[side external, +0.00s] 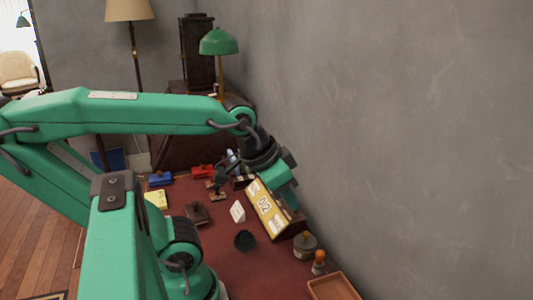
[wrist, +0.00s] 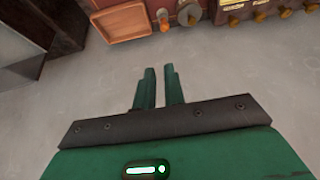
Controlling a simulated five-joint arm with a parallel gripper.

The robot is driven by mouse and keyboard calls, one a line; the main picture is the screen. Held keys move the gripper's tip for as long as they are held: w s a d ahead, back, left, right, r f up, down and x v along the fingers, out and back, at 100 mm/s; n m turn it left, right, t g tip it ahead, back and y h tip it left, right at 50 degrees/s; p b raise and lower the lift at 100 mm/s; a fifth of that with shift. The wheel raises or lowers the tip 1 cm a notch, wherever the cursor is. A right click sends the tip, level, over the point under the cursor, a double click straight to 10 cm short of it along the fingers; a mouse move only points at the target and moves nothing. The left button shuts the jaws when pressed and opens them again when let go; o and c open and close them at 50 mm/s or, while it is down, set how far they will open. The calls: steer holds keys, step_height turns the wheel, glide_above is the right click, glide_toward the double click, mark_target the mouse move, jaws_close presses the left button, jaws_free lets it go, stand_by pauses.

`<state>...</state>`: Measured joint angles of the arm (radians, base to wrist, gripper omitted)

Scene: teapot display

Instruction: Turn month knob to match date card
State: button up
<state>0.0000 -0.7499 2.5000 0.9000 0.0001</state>
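The calendar box (side external: 265,210) has a yellow front with three windows; the middle one seems to read 012, the others are too small to read. In the wrist view its edge shows at the top right, with several brass knobs (wrist: 261,16) in a row. I cannot tell which knob is for the month. A small white card (side external: 238,211), perhaps the date card, stands left of the box; its text is unreadable. My gripper (wrist: 160,72) has its green fingers apart with a narrow empty gap, clear of the knobs. In the side view my gripper (side external: 288,197) is at the box's wall side, its fingertips partly hidden.
A wooden tray (side external: 333,287), an orange-topped stamp (side external: 319,262) and a round lidded pot (side external: 305,245) stand near the box. A dark round item (side external: 245,240) lies before it. The grey wall (side external: 420,130) is close on the right. Red desk surface (side external: 270,275) is clear in front.

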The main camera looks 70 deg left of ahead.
steer(key=o, duration=0.6)
steer(key=shift+w+a, duration=0.15)
steer(key=shift+w, duration=0.05)
steer(key=shift+o, duration=0.2)
steer(key=w+a+f+g, duration=0.1)
steer(key=w+a+f, duration=0.2)
steer(key=a, duration=0.3)
steer(key=w+a+f+m+g, duration=0.1)
steer(key=w+a+f+g, duration=0.1)
steer(key=a, duration=0.4)
steer(key=w+a+f+m+g, duration=0.1)
steer(key=w+a+f+g, duration=0.1)
steer(key=w+a+f, duration=0.2)
steer(key=shift+w+a, duration=1.1)
steer(key=shift+w, duration=0.15)
steer(key=shift+a+f+g, duration=0.2)
steer(key=shift+a+g, duration=0.1)
steer(key=shift+f, duration=0.1)
steer(key=shift+f, duration=3.8)
steer(key=shift+c, duration=0.5)
